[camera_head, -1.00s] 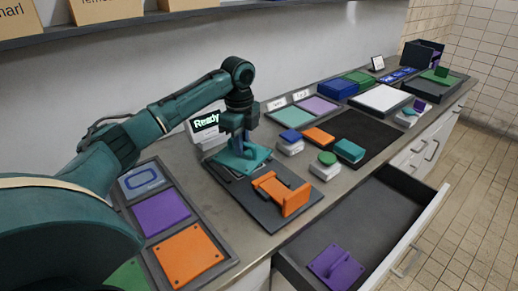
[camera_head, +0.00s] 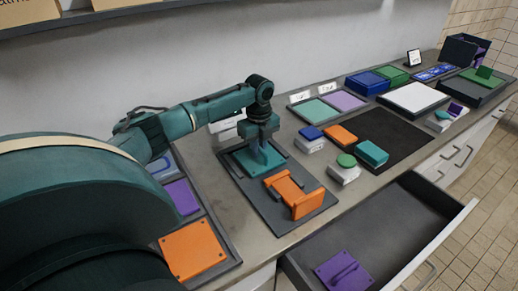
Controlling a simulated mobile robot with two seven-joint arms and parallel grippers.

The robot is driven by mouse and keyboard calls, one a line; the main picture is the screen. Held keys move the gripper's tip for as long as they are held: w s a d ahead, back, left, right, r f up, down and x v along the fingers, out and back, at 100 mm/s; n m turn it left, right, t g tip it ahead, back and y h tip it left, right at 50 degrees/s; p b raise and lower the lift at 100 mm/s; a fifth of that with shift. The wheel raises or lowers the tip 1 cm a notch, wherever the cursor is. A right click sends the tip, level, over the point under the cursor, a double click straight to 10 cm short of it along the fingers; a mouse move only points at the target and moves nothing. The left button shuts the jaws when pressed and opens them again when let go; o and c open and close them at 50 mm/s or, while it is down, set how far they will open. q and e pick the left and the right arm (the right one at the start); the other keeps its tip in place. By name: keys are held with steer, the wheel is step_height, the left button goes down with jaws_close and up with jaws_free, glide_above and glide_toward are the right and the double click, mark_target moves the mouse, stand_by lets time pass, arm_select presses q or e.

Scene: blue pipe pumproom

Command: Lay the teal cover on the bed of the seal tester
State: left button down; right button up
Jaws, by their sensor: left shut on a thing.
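The teal cover (camera_head: 240,161) is at the back part of the seal tester (camera_head: 262,208), a dark plate with an orange frame (camera_head: 292,194) at its front. The cover looks level and seems to lie on the bed, though a small gap underneath cannot be ruled out. My left gripper (camera_head: 264,160) points down and is shut on the upright teal grip of the cover. My arm hides most of the tester's display behind it. My right gripper is not in view.
An open drawer (camera_head: 410,222) with a purple handled cover (camera_head: 343,270) juts out at the front right. Small blocks on white stands (camera_head: 344,173) and a black mat (camera_head: 395,140) are right of the tester. A tray of coloured plates (camera_head: 224,243) lies to its left.

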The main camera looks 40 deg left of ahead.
arm_select(q)
steer(key=shift+f, duration=0.25)
steer(key=shift+f, duration=0.1)
steer(key=c, duration=1.5)
jaws_free()
steer(key=shift+o, duration=0.2)
step_height(320, 180, up, 12)
